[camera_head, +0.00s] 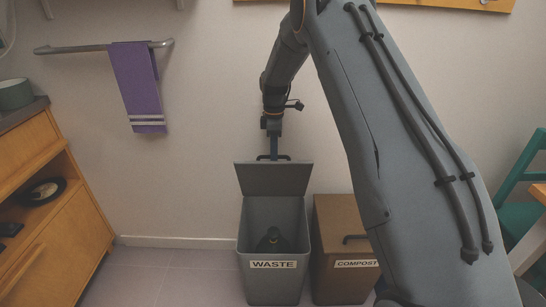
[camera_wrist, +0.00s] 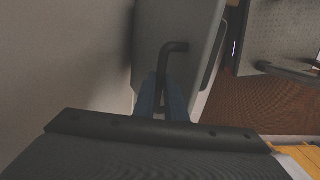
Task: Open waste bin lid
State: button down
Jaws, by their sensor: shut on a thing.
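The waste bin (camera_head: 272,279) is grey with a white "WASTE" label and stands against the wall. Its lid (camera_head: 273,179) is raised, tilted up at the back, so the inside shows. A dark object (camera_head: 272,241) is inside the bin. My gripper (camera_head: 273,157) is at the lid's top edge, shut on the dark lid handle. In the wrist view, the blue fingers of my gripper (camera_wrist: 162,108) close on the bent black handle (camera_wrist: 174,47) on the grey lid (camera_wrist: 190,22).
A brown compost bin (camera_head: 335,225) with its lid down stands just right of the waste bin. A purple towel (camera_head: 138,85) hangs on a wall rail at left. A wooden cabinet (camera_head: 40,215) is at far left. The tiled floor (camera_head: 170,272) between is clear.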

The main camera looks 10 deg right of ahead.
jog(key=shift+f, duration=0.3)
jog(key=c, duration=1.9)
grip_release()
jog(key=shift+w+f, duration=0.1)
jog(key=shift+o, duration=0.4)
jog(key=shift+r, duration=0.2)
jog(key=shift+r, duration=0.1)
notch_tip(320, 180, up, 8)
jog(key=shift+w+f, duration=0.25)
jog(key=shift+w, duration=0.05)
jog(key=shift+d, duration=0.1)
